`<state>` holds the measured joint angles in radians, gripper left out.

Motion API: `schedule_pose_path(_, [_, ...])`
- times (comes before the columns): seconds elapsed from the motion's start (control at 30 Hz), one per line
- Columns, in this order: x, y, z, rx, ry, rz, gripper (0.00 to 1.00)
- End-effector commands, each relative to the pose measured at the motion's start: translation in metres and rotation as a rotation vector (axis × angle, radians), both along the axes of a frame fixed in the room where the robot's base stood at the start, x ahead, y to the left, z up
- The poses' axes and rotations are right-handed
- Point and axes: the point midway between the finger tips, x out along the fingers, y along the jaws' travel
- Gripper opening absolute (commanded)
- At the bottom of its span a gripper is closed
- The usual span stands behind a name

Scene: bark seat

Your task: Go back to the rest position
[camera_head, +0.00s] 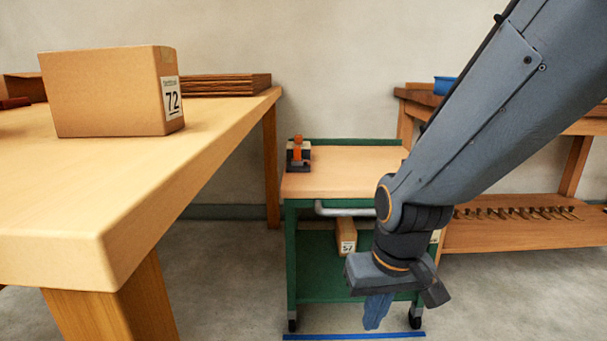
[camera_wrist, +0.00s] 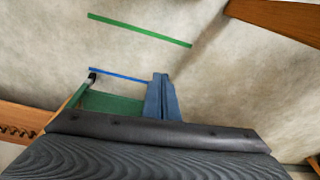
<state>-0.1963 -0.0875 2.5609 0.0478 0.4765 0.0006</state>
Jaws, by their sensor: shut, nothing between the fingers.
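My gripper (camera_head: 377,312) hangs at the end of my arm on the right side of the head view, pointing down in front of the green cart (camera_head: 291,262). Its blue fingers are together with nothing between them. In the wrist view the shut fingers (camera_wrist: 162,98) point over bare floor, to the right of a corner of the cart (camera_wrist: 110,103). My arm hides part of the cart's right side in the head view.
A wooden table (camera_head: 60,180) with a box marked 72 (camera_head: 105,95) stands at left. An orange and black tool (camera_head: 298,153) is on the cart's top; a small box (camera_head: 346,235) is on its lower shelf. A workbench (camera_head: 520,235) stands at right. Blue tape (camera_head: 340,337) marks the floor.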

Motion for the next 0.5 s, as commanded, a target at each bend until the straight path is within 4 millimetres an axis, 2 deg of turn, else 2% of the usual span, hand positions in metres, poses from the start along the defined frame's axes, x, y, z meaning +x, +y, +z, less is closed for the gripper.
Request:
schedule_pose_path(0.03, [-0.007,0.015,0.007,0.006,0.005,0.036,0.00])
schedule_pose_path(0.2, [-0.042,0.064,0.028,0.024,0.040,0.165,0.00])
schedule_pose_path(0.3, [-0.062,0.085,0.038,0.034,0.062,0.229,0.00])
schedule_pose_path(0.5, [-0.094,0.111,0.052,0.045,0.095,0.320,0.00])
